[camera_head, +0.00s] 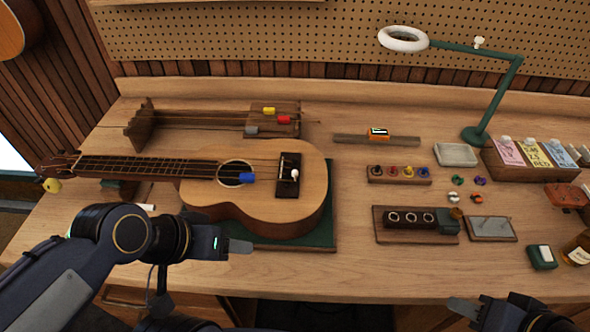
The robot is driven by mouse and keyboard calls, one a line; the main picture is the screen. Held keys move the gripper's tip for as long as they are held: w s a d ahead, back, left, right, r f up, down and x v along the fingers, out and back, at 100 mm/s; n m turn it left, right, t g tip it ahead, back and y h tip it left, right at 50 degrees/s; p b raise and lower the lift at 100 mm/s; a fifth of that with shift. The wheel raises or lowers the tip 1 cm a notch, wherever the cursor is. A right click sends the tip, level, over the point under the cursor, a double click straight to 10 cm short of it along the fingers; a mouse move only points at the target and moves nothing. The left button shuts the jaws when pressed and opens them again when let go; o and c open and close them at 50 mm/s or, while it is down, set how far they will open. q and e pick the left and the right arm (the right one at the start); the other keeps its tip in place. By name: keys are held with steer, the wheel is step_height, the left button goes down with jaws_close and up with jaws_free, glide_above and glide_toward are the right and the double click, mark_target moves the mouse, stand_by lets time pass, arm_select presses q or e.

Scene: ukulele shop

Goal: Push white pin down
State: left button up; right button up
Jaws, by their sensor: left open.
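The ukulele (262,205) lies on a green mat (322,236) on the bench, its neck pointing left. The white pin (295,173) shows as a small white knob at the dark bridge (287,186); how deep it sits I cannot tell. A blue piece (248,178) lies by the sound hole. My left gripper (240,246) is open and empty, over the mat's front edge, in front of the body and apart from the pin. My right gripper (463,306) is at the bench's front edge, far right of the ukulele; its jaws are not clear.
Behind the ukulele is a wooden rack (225,119) with red, yellow and grey pieces. To the right are a peg block (398,175), a dark block with rings (417,222), a small tray (491,229) and a green lamp (489,117).

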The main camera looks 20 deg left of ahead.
arm_select(q)
steer(key=shift+c, duration=1)
steer(key=w+r+m, duration=0.1)
steer(key=w+r, duration=0.1)
steer(key=w+d+r+m+g+y, duration=0.1)
steer(key=w+r, duration=0.2)
steer(key=w+r+m+g+y+b, duration=0.1)
steer(key=w+r, duration=0.1)
steer(key=r, duration=0.1)
steer(key=shift+w+d, duration=0.15)
steer(key=shift+w, duration=0.05)
jaws_close()
step_height(320, 180, up, 9)
steer(key=m+y, duration=0.1)
steer(key=y, duration=0.2)
glide_above(297, 171)
steer(key=s+d, duration=0.3)
steer(key=s, duration=0.2)
steer(key=x, duration=0.9)
steer(key=a+b+x, duration=0.1)
steer(key=x, duration=0.4)
steer(key=shift+s+a, duration=0.15)
steer(key=shift+s, duration=0.05)
